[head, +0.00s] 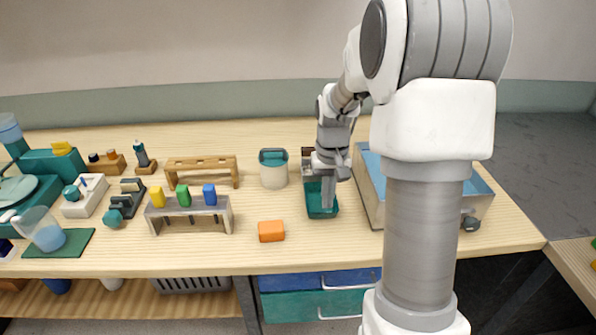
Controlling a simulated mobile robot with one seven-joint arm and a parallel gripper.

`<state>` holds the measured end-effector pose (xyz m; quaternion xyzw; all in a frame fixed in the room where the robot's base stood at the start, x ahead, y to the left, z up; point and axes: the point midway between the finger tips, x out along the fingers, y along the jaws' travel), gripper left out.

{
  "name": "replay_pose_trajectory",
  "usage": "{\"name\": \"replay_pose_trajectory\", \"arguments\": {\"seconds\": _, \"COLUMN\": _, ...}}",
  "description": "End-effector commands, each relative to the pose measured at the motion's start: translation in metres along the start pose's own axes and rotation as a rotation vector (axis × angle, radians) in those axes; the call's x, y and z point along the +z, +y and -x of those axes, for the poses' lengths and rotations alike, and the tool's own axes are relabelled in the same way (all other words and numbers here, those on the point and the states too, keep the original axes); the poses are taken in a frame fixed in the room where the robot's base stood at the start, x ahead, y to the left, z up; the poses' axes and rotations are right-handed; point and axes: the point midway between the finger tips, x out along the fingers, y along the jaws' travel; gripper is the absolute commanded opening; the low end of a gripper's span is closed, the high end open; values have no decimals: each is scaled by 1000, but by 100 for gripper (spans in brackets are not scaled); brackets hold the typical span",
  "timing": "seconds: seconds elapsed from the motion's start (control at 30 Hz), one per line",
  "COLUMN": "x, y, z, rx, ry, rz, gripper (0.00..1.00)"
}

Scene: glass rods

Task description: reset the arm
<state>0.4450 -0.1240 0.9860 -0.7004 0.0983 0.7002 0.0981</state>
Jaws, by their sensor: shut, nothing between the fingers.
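My arm rises at the right of the head view and reaches out over the wooden bench. My gripper (328,193) points down above a small teal tray (323,213). Its fingers are together with nothing seen between them. I cannot tell whether the fingertips touch the tray.
A blue-lined box (367,187) stands right of my gripper, partly behind my arm. A teal-lidded jar (273,170), an orange block (271,231) and a wooden rack (202,166) stand left. The bench front (330,252) is clear.

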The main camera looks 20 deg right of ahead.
Motion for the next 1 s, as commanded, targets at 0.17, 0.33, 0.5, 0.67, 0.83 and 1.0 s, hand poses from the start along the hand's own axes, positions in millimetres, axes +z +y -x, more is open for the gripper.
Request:
{"name": "replay_pose_trajectory", "arguments": {"seconds": 0.17, "x": 2, "y": -2, "z": 6, "rx": 1, "ry": 8, "rz": 4, "gripper": 0}}
{"name": "replay_pose_trajectory", "arguments": {"seconds": 0.33, "x": 18, "y": -14, "z": 41, "rx": 7, "ry": 60, "rz": 34, "gripper": 0}}
{"name": "replay_pose_trajectory", "arguments": {"seconds": 0.5, "x": 52, "y": -31, "z": 89, "rx": 10, "ry": 142, "rz": 81, "gripper": 0}}
{"name": "replay_pose_trajectory", "arguments": {"seconds": 0.67, "x": 89, "y": -44, "z": 125, "rx": 5, "ry": 219, "rz": 123, "gripper": 0}}
{"name": "replay_pose_trajectory", "arguments": {"seconds": 0.83, "x": 130, "y": -54, "z": 153, "rx": -7, "ry": 300, "rz": 168, "gripper": 0}}
{"name": "replay_pose_trajectory", "arguments": {"seconds": 1.0, "x": 172, "y": -60, "z": 172, "rx": -28, "ry": 381, "rz": 212, "gripper": 0}}
